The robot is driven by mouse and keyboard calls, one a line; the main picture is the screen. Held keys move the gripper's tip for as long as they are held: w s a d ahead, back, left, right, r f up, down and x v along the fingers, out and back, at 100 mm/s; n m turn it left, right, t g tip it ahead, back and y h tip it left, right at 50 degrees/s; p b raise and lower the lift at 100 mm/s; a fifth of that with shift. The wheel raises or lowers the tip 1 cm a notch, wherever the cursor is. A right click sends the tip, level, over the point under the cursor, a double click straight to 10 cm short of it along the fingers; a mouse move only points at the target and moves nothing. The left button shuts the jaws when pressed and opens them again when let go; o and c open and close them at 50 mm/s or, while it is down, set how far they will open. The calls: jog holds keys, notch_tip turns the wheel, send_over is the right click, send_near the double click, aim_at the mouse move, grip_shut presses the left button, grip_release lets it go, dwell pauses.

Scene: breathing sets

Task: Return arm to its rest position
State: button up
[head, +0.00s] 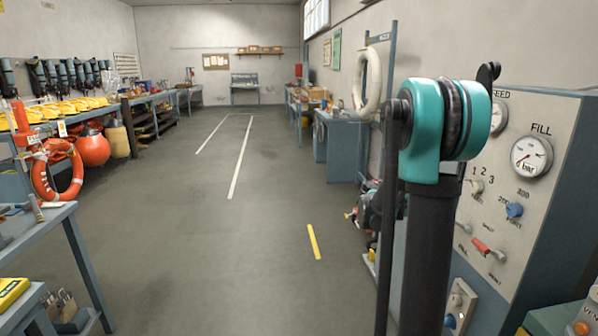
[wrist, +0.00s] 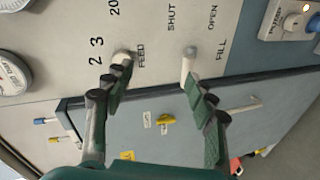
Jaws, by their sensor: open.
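My arm (head: 425,250) stands upright on the right side of the head view, with a teal joint at its top. In the wrist view my gripper (wrist: 157,82) is open, its two green-padded fingers apart with nothing seen between them but panel. It faces a pale control panel (wrist: 160,28), which appears turned sideways. A white knob by the FEED label (wrist: 122,57) is at the left fingertip, and a white lever between SHUT and FILL (wrist: 188,65) is at the right fingertip. I cannot tell whether the fingers touch them. The gripper does not show clearly in the head view.
The control panel (head: 560,150) with gauges, a blue knob (head: 514,210) and a red lever (head: 487,247) stands close on the right. A blue-framed table (head: 45,230) is at the near left. The grey floor (head: 200,260) between is clear, with painted lines.

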jog(key=s+a+f+y, duration=0.5)
jog(key=s+a+f, duration=0.1)
jog(key=a, duration=0.3)
jog(key=s+a+f+t+y, duration=0.1)
jog(key=s+a+f+y, duration=0.4)
jog(key=s+a, duration=0.4)
jog(key=s+a+f+n+t+y, duration=0.1)
jog(key=s+a+f+y, duration=0.4)
jog(key=a, duration=0.5)
jog(key=s+f, duration=0.2)
jog(key=s, duration=0.1)
jog(key=shift+s+a+f, duration=0.15)
jog(key=shift+a+f, duration=0.2)
jog(key=shift+f, duration=0.05)
